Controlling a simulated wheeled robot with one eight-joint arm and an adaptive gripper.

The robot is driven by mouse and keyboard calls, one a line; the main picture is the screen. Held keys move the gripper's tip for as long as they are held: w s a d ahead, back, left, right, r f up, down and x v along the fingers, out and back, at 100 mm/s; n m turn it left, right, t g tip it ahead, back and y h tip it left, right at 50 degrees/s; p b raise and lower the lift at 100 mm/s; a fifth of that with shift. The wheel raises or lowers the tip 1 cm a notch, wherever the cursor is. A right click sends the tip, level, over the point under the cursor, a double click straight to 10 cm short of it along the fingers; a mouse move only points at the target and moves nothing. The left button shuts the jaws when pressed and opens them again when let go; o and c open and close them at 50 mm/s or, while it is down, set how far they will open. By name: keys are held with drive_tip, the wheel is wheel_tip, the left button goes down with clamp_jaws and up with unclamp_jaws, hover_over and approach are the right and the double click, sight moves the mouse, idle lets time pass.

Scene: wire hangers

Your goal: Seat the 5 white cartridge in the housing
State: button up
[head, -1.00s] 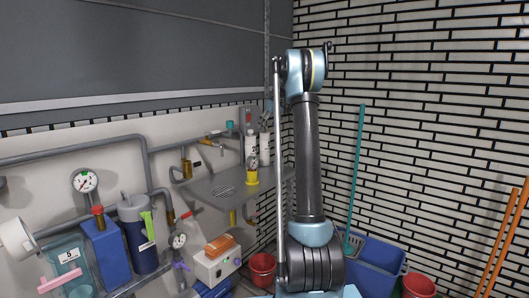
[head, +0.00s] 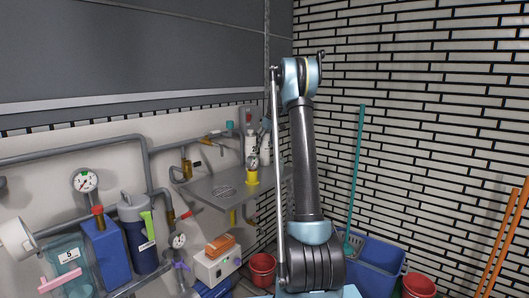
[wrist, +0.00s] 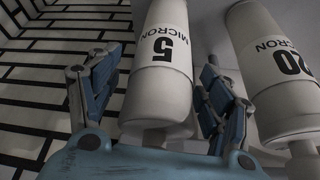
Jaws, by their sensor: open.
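In the wrist view a white cartridge marked 5 MICRON (wrist: 165,65) stands between the two blue fingers of my open gripper (wrist: 158,72). Gaps show beside it, and I cannot tell whether either finger touches it. In the head view my gripper (head: 266,125) is a small blue shape at the shelf's back right, partly hidden by my arm. White cartridge shapes show there, too small to tell apart. A clear teal vessel labelled 5 (head: 70,262) stands at lower left, and a dark blue canister (head: 141,238) is nearby. I cannot tell which is the housing.
A white 20 MICRON cartridge (wrist: 278,75) stands close beside the right finger. Pipes and a gauge (head: 84,180) line the wall at left.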

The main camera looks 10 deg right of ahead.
drive_tip(key=shift+c, duration=0.2)
drive_tip(key=c, duration=1.2)
